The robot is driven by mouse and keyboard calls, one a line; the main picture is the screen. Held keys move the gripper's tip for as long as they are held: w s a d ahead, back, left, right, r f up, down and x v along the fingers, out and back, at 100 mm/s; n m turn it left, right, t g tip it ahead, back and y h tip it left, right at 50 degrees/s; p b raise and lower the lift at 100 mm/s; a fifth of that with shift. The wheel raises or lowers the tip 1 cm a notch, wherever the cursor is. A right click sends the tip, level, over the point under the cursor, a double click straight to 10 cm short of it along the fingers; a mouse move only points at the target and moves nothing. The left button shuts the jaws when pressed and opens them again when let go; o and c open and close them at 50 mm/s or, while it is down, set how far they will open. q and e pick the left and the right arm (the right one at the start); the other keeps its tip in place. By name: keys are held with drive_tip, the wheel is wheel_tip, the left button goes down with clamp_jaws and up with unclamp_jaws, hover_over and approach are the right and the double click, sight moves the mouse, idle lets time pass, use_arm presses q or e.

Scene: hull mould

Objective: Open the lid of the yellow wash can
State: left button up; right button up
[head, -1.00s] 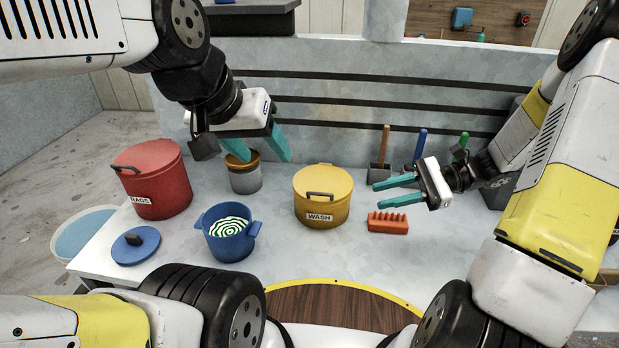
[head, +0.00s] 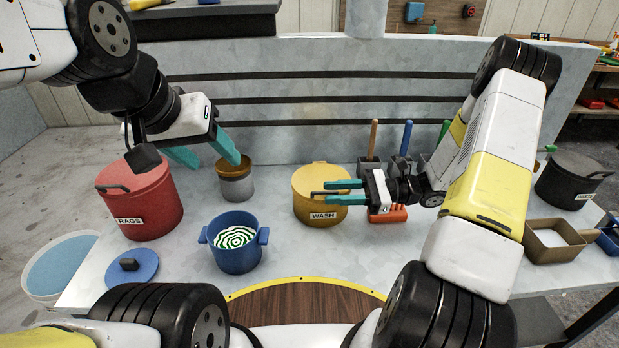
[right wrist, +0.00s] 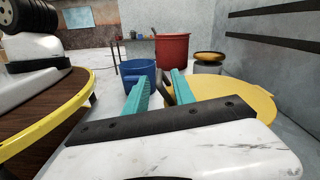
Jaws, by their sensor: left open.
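The yellow wash can (head: 318,216) stands on the grey bench with a WASH label on its front. Its yellow lid (head: 318,174) is on, with a dark bar handle (head: 318,193). My right gripper (head: 325,191) is over the lid from the right, its teal fingers apart, one on each side of the handle. In the right wrist view the lid (right wrist: 225,100) lies below and right of the fingers, and the dark handle (right wrist: 164,86) shows between them; contact is not clear. My left gripper (head: 218,164) is open and empty above the orange-rimmed grey pot.
A red RAGS can (head: 145,197) and the orange-rimmed pot (head: 236,187) stand left of the wash can. A blue pot (head: 234,254) and its loose blue lid (head: 132,267) are in front. An orange brush (head: 388,215) lies close under my right gripper.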

sight(315, 192)
drive_tip(key=a, duration=0.5)
drive_tip(key=shift+a, duration=0.1)
clamp_jaws()
drive_tip(key=shift+s+f, duration=0.1)
drive_tip(key=shift+s, duration=0.1)
idle(1.1)
